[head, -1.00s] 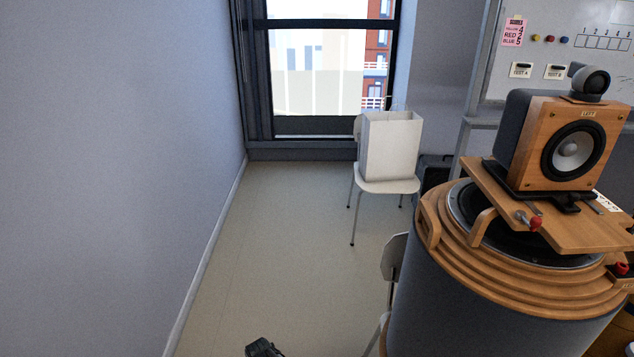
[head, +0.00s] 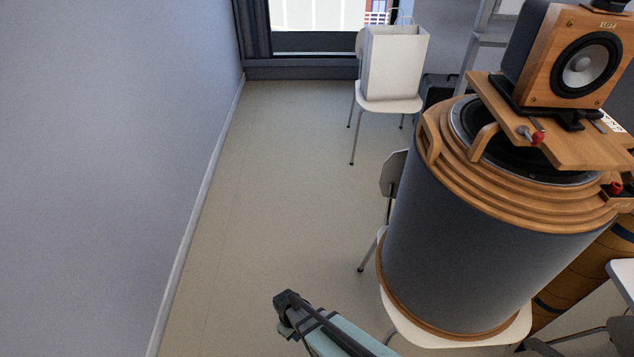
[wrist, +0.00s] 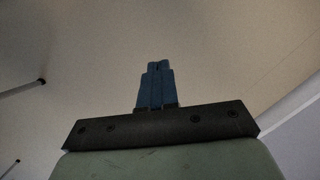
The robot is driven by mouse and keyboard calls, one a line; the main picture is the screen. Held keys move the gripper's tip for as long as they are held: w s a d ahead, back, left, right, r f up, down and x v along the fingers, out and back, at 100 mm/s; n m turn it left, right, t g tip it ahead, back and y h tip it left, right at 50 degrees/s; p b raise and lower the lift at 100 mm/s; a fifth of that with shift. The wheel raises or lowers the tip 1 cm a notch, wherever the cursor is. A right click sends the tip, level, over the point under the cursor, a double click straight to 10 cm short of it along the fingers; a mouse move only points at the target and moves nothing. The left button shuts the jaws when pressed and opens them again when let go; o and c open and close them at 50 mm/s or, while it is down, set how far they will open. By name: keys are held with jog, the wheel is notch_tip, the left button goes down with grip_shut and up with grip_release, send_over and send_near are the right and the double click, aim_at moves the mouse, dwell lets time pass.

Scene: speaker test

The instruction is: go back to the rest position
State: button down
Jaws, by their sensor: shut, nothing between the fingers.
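My gripper (wrist: 158,68) shows in the wrist view, its two dark blue fingers together and nothing between them. It points out over bare floor and touches nothing there. In the head view, part of my arm, pale teal with a dark end, rises from the bottom edge over the floor. I cannot tell whether that dark end includes the fingers.
A large drum-shaped speaker (head: 455,245) stands on a white chair at right, with a wooden speaker (head: 540,70) on top. A paper bag (head: 393,65) sits on another chair (head: 388,104). A wall (head: 110,150) bounds the left. Floor (head: 270,190) between is clear.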

jog(key=s+d+r+m+g, duration=0.1)
jog(key=s+d+r+m, duration=0.1)
jog(key=s+d, duration=0.3)
jog(key=s+d+r+m+g, duration=0.2)
jog(key=s+d+m, duration=0.2)
jog(key=d, duration=0.7)
jog(key=s+d+r+m+g+y, duration=0.1)
jog(key=s+d+r+m+g, duration=0.1)
jog(key=s+d, duration=0.4)
jog(key=shift+s+d+m, duration=0.15)
jog(key=shift+d+m, duration=0.75)
jog(key=shift+d, duration=0.3)
